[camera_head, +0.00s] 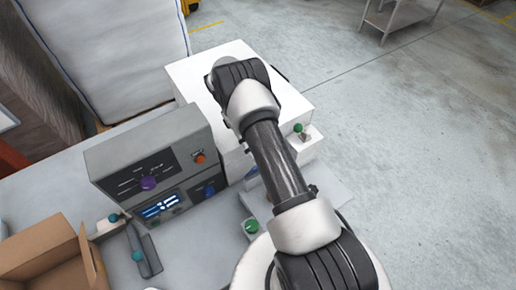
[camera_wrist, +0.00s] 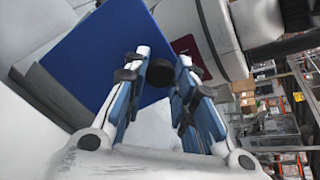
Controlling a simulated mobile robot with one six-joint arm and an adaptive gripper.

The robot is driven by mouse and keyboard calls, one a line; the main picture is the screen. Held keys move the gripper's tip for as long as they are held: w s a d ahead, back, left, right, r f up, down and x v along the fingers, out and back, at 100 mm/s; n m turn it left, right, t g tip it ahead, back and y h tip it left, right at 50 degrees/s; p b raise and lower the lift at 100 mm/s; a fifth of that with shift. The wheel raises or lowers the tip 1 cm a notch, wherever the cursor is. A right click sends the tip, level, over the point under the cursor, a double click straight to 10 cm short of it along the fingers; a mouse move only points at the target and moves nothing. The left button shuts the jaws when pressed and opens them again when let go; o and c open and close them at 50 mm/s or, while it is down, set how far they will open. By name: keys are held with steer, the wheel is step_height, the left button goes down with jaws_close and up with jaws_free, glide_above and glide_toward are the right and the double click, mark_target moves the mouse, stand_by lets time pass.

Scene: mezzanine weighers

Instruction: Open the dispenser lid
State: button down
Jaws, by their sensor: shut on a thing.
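The dispenser looks to be the white box (camera_head: 190,82) beside the grey control unit in the head view, with my arm reaching over its top. My gripper is hidden behind the arm there. In the wrist view my gripper (camera_wrist: 163,72) has its two blue-padded fingers close around a small dark rounded piece at the tips, which looks like the handle of the dispenser lid. A flat blue panel (camera_wrist: 92,58) lies beyond the fingers on the left. I cannot tell how far the lid stands open.
The grey control unit (camera_head: 155,150) with knobs and a display stands left of the white box. A cardboard box (camera_head: 40,250) is at lower left. A green-knobbed fitting (camera_head: 301,130) projects at the box's right. A large white sack (camera_head: 110,50) stands behind; open floor lies right.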

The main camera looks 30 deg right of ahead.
stand_by(0.3)
steer(key=c, duration=1.3)
jaws_free()
